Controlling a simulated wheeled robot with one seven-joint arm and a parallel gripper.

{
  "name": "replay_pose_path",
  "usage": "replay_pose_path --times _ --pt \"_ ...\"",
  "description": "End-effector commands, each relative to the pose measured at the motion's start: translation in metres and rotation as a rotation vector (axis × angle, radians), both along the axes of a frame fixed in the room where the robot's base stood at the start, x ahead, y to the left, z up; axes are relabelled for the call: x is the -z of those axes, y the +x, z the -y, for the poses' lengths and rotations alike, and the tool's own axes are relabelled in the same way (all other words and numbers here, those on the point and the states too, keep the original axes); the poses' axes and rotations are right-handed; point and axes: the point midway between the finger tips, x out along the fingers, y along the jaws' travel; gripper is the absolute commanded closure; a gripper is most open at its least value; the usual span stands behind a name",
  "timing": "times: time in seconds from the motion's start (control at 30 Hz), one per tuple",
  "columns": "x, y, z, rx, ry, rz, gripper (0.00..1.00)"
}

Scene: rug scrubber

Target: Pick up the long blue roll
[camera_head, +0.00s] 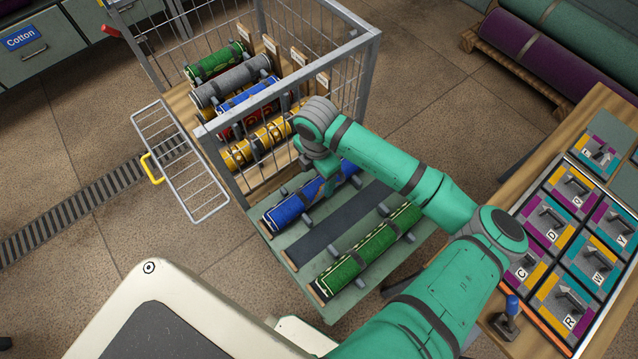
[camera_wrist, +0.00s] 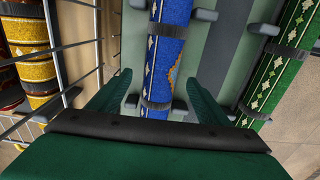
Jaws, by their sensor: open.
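The long blue roll (camera_head: 289,209) with gold-patterned ends lies on a green shelf in front of the wire cage, held between small grey pegs. My arm hides part of its far half. My gripper (camera_head: 326,182) is over that far half. In the wrist view the blue roll (camera_wrist: 168,50) runs lengthwise between the two dark green fingers of my open gripper (camera_wrist: 158,92). The fingers stand to either side of it with space between; whether they touch it I cannot tell. Another blue roll (camera_head: 246,97) lies inside the cage.
A green roll (camera_head: 372,250) lies on the shelf right of an empty dark strip (camera_head: 342,222). The wire cage (camera_head: 362,75) holds several other rolls, including a yellow one (camera_head: 245,154), close to my gripper's left. A panel of lettered tiles (camera_head: 570,240) stands at right.

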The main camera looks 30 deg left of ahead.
Motion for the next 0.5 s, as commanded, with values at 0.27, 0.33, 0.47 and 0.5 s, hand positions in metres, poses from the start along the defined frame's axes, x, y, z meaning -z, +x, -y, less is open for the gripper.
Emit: replay_pose_path --times 0.27,0.33,0.47,0.5 --pt "0.015 0.001 0.0 -0.001 0.0 0.0 0.3" --pt "0.022 0.001 -0.001 -0.003 0.0 -0.001 0.3" --pt "0.04 0.003 -0.001 -0.003 -0.001 -0.001 0.3" --pt "0.046 0.004 0.0 -0.003 -0.001 -0.001 0.3"
